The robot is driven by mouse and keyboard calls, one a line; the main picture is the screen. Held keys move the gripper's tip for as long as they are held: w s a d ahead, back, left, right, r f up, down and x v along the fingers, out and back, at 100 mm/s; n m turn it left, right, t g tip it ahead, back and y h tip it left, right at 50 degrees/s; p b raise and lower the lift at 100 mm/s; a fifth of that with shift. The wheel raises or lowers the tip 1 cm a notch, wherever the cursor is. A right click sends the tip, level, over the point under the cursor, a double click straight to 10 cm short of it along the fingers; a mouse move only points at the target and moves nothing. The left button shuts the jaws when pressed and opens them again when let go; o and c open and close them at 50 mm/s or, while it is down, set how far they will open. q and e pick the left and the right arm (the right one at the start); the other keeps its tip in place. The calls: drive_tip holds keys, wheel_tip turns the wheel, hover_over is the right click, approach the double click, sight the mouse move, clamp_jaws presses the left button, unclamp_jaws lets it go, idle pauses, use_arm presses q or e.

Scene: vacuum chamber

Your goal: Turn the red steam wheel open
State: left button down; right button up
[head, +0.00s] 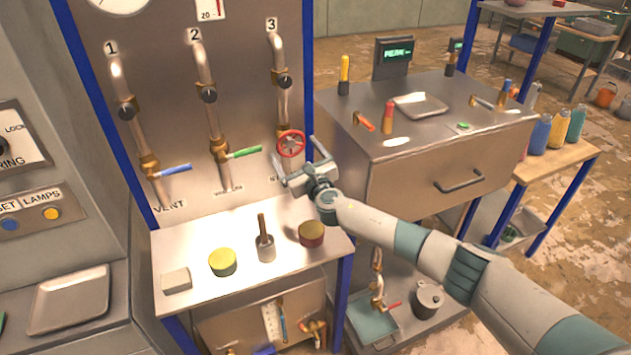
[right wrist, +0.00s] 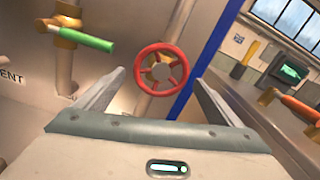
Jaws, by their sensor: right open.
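The red steam wheel (head: 291,143) is a small spoked handwheel on the brass valve of pipe 3, at the right side of the upright panel. In the right wrist view the wheel (right wrist: 161,69) shows ahead, between and beyond the fingertips. My right gripper (head: 297,160) is open and empty, just in front of the wheel. Its two fingers (right wrist: 158,88) stand wide apart on either side of the wheel in the picture. I see no contact with the wheel. My left gripper is in neither view.
A green lever (head: 243,153) on pipe 2 and a blue lever (head: 175,169) on pipe 1 sit left of the wheel. A shelf (head: 200,243) below holds tins and a brush-like tool. A metal cabinet (head: 440,160) with tools stands at right, near my arm.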

drive_tip(key=b+v, duration=0.2)
drive_tip(key=v, duration=1.3)
drive_tip(key=shift+b, duration=0.3)
drive_tip(key=shift+w, duration=0.1)
